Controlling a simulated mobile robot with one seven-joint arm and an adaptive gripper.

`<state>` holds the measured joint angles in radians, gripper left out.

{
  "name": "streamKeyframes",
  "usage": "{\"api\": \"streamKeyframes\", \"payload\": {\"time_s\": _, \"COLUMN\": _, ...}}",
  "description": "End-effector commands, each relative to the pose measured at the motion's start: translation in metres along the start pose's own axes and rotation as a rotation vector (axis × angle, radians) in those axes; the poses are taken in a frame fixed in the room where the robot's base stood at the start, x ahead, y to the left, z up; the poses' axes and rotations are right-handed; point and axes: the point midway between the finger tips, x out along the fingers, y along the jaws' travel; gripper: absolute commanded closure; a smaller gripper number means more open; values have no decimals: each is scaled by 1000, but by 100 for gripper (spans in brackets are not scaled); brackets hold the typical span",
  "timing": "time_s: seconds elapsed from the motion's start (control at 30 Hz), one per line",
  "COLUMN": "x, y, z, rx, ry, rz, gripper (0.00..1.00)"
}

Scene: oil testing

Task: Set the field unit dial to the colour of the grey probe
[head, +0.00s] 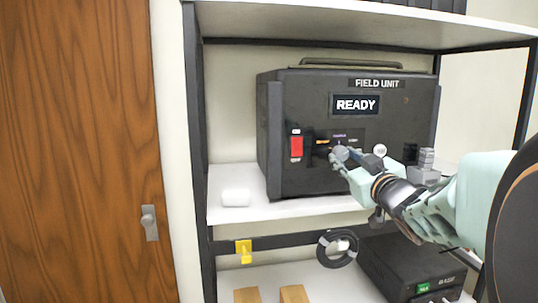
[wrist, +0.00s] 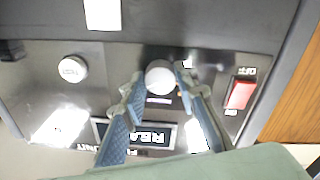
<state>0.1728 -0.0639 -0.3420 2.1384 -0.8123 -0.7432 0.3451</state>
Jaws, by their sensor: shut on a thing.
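The field unit (head: 290,110) is a black box on the white shelf, its display (head: 356,105) reading READY. Its round dial (head: 340,153) is on the lower front panel, with small coloured labels around it, orange at the left and purple above. My gripper (head: 351,160) is at the dial. In the wrist view, which shows the panel upside down, the pale round dial (wrist: 160,74) sits between the two blue-padded fingertips. The fingers are shut on it. The dial's pointer direction cannot be made out. I cannot identify the grey probe in either view.
A red switch (head: 296,146) is left of the dial and a white round knob (head: 380,150) right of it. A grey metal block (head: 425,168) stands right of my gripper. A white object (head: 236,198) lies at the shelf's left.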

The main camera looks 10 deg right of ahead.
Motion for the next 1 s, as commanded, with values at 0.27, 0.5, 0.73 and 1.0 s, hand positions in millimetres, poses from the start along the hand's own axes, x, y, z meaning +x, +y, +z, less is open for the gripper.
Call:
{"api": "streamKeyframes", "payload": {"time_s": 0.27, "x": 0, "y": 0, "z": -1, "rx": 15, "ry": 2, "rz": 1, "gripper": 97}}
{"api": "streamKeyframes", "payload": {"time_s": 0.5, "x": 0, "y": 0, "z": -1, "rx": 14, "ry": 2, "rz": 1, "gripper": 69}}
{"api": "streamKeyframes", "payload": {"time_s": 0.73, "x": 0, "y": 0, "z": -1, "rx": 13, "ry": 1, "rz": 1, "gripper": 55}}
{"api": "streamKeyframes", "payload": {"time_s": 1.0, "x": 0, "y": 0, "z": 0, "rx": -12, "ry": 2, "rz": 0, "gripper": 55}}
